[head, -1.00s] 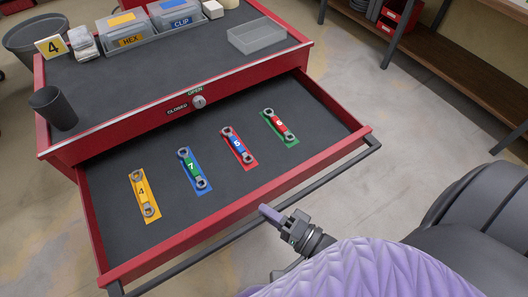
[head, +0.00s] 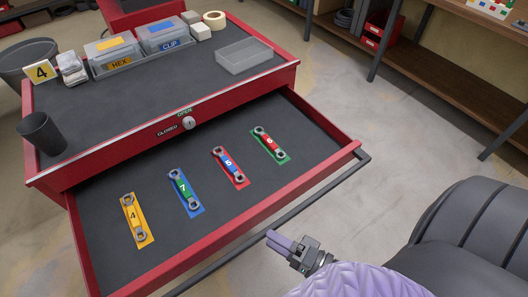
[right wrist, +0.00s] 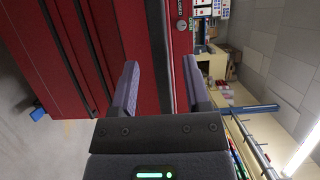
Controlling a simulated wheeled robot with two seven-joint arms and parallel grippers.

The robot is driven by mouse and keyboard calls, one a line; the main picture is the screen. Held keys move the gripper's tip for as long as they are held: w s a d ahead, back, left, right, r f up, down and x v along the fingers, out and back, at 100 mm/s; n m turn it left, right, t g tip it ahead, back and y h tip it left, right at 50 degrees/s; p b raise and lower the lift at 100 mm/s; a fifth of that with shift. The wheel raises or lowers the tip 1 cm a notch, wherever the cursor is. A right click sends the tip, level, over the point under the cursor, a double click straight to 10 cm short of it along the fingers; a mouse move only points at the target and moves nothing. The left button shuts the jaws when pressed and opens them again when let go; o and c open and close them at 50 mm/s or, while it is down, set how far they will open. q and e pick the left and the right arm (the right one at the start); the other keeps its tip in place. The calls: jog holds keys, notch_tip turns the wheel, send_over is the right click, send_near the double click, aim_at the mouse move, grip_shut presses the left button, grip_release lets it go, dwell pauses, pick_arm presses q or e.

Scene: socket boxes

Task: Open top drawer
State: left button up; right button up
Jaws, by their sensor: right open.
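The red cabinet's top drawer (head: 330,166) is pulled out toward me, its dark-lined inside exposed. A dark handle bar (head: 318,193) runs along its front. Wrenches marked 4 (head: 134,217), 7 (head: 182,189), 5 (head: 228,163) and 6 (head: 268,143) lie on coloured pads inside. The lock (head: 189,123) sits above, between the CLOSED and OPEN labels. My right gripper (head: 277,238) is just in front of the bar; the head view does not show contact. In the right wrist view its fingers (right wrist: 160,85) are apart, facing the red cabinet front. My left gripper is out of view.
On the cabinet top stand a dark cup (head: 42,134), a number 4 sign (head: 41,73), HEX (head: 112,51) and CLIP (head: 163,34) bins, and a clear tray (head: 244,56). A shelf (head: 430,70) stands at the back right. Floor (head: 400,130) right of the drawer is clear.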

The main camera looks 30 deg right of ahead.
jog(key=v, duration=0.6)
jog(key=shift+s+d, duration=0.15)
jog(key=shift+s, duration=0.1)
